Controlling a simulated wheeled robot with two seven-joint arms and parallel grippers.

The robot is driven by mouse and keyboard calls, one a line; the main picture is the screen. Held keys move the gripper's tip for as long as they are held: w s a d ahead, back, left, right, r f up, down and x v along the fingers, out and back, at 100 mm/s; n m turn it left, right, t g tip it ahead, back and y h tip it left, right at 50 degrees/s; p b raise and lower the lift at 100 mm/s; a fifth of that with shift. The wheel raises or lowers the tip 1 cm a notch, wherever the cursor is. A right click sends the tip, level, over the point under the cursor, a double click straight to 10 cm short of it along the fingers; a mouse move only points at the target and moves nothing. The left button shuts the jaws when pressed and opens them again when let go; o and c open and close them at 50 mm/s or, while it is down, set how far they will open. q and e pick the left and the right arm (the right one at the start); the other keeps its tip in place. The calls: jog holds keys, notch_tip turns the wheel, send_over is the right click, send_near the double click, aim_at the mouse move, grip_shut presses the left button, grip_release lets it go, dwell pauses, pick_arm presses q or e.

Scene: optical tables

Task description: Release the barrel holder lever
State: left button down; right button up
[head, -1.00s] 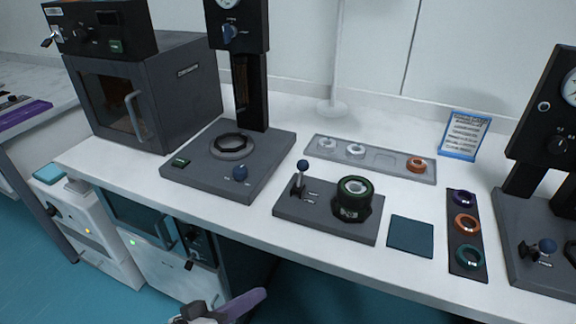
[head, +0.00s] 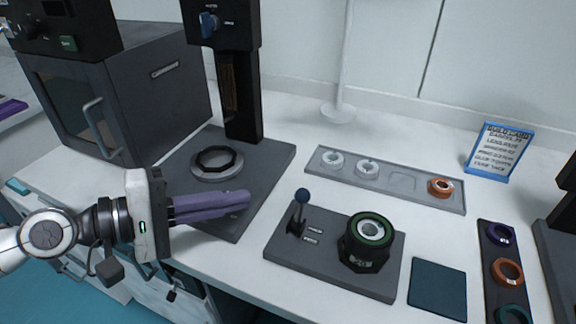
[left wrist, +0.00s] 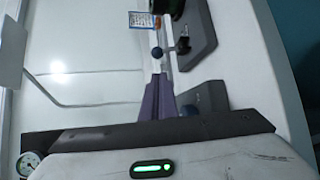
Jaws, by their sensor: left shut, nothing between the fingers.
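The barrel holder is a dark grey base plate (head: 283,250) on the white table, with a black barrel (head: 366,243) with a green ring at its right end. My right gripper is out of view.
A press with a black column (head: 240,95) stands behind my left gripper. A grey tray (head: 440,203) with white and orange rings lies behind the holder. A teal mat (head: 438,290) and a dark strip of rings (head: 489,263) lie right. A grey oven (head: 150,90) stands at the left.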

aim_at(301, 205)
pick_arm(q)
jog(key=shift+w, duration=0.4)
jog(key=shift+s, duration=0.3)
jog(key=shift+w+d+r+p, duration=0.15)
jog(key=shift+d+p, duration=0.05)
jog(key=shift+p, duration=0.15)
jog(key=p+x, duration=0.5)
jog(key=x, duration=0.3)
jog(key=shift+w+d, duration=0.15)
jog(key=shift+w+d+f, duration=0.3)
jog(key=shift+d+f, duration=0.1)
jog(key=shift+d, duration=0.05)
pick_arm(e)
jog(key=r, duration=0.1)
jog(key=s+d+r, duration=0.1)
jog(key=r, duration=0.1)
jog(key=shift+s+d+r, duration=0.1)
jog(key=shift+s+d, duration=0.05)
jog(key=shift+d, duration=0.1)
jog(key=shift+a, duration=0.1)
